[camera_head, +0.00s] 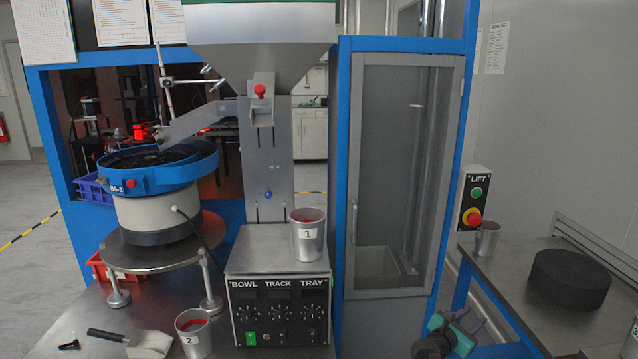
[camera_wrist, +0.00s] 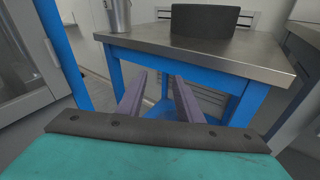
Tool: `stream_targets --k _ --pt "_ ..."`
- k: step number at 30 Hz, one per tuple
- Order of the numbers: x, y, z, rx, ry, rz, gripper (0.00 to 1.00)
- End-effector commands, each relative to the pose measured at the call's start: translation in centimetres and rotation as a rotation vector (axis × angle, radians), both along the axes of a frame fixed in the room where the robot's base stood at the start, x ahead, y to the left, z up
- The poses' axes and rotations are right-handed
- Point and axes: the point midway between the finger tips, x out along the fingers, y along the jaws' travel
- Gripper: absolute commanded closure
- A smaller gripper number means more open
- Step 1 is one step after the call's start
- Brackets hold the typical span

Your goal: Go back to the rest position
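My gripper (camera_head: 472,322) shows at the lower right of the head view, in front of the side table's blue leg. In the wrist view my gripper (camera_wrist: 160,85) has its two purple-grey fingers apart, with nothing between them. The fingers point toward the side table (camera_wrist: 225,55), whose front edge and blue frame lie ahead. A black round block (camera_wrist: 205,20) and a metal cup (camera_wrist: 118,15) stand on that table. The head view shows the same black block (camera_head: 570,278) and cup (camera_head: 487,240).
Cup 1 (camera_head: 308,238) stands on the control box (camera_head: 280,275). Cup 2 (camera_head: 193,335) and a scoop (camera_head: 140,342) are on the left bench. The blue bowl feeder (camera_head: 155,172) is behind them. A closed glass-door cabinet (camera_head: 395,170) and the lift panel (camera_head: 473,203) are near my gripper.

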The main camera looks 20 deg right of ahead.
Motion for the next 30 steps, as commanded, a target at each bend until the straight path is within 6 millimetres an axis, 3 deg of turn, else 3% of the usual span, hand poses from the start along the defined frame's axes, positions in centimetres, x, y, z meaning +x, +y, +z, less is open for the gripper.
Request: stream_targets --k 1,6,14,23,30 --pt "0.7 1.8 -1.9 0.04 -0.009 0.01 0.67" --pt "1.8 7.1 -7.8 0.179 -0.049 0.01 0.67" --pt "1.1 15.9 -17.1 0.411 -0.103 -0.046 0.67" --pt "-3.6 25.8 -27.1 0.678 -0.152 -0.221 0.67" --pt "-9.8 33.0 -33.7 0.855 -0.186 -0.45 0.67"
